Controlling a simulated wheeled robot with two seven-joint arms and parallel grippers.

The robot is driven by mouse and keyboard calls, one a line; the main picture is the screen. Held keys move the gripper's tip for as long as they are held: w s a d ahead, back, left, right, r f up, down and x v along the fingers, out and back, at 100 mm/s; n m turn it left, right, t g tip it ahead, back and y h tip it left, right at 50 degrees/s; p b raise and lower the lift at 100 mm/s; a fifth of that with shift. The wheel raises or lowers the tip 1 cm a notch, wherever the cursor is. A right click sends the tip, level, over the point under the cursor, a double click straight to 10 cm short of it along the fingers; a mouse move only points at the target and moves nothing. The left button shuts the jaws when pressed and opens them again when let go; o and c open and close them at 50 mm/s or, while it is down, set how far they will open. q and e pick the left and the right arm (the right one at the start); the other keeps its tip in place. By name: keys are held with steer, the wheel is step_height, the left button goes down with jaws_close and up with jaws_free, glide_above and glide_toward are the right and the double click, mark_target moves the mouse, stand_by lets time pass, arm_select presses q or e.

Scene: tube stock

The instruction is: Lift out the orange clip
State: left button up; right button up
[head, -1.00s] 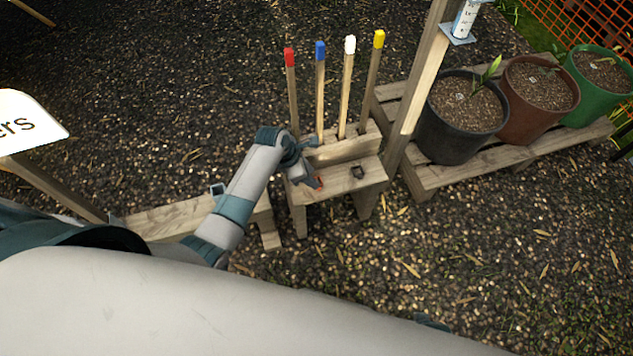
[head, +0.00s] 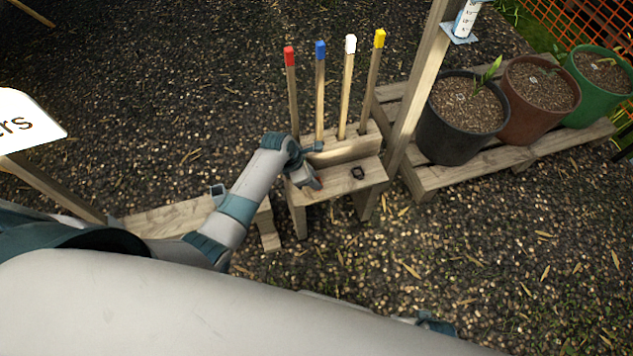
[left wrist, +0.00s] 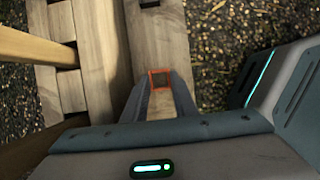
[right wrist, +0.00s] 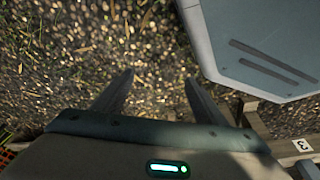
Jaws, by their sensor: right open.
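The orange clip (left wrist: 160,78) is a small square frame. In the left wrist view it sits between the tips of my left gripper (left wrist: 161,82), which are drawn in close against its two sides. In the head view my left gripper (head: 312,182) is at the left part of the small wooden bench and mostly hides the clip. I cannot tell whether the clip touches the wood. My right gripper (right wrist: 160,82) is open and empty above the gravel.
A post (head: 418,90) and potted plants on a pallet stand to the right.

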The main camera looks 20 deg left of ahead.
arm_select(q)
steer(key=shift+r, duration=0.1)
steer(key=shift+r, duration=0.25)
step_height(320, 180, up, 3)
steer(key=shift+r+p, duration=0.1)
steer(key=shift+p, duration=0.4)
steer(key=d+r, duration=0.7)
steer(key=d, duration=0.4)
steer(key=shift+w+d+p, duration=0.3)
steer(key=shift+w+d, duration=0.05)
arm_select(e)
steer(key=f, duration=0.1)
steer(key=s+f, duration=0.1)
steer(key=f, duration=0.1)
steer(key=shift+s+d+f, duration=0.35)
arm_select(q)
steer(key=shift+r, duration=0.1)
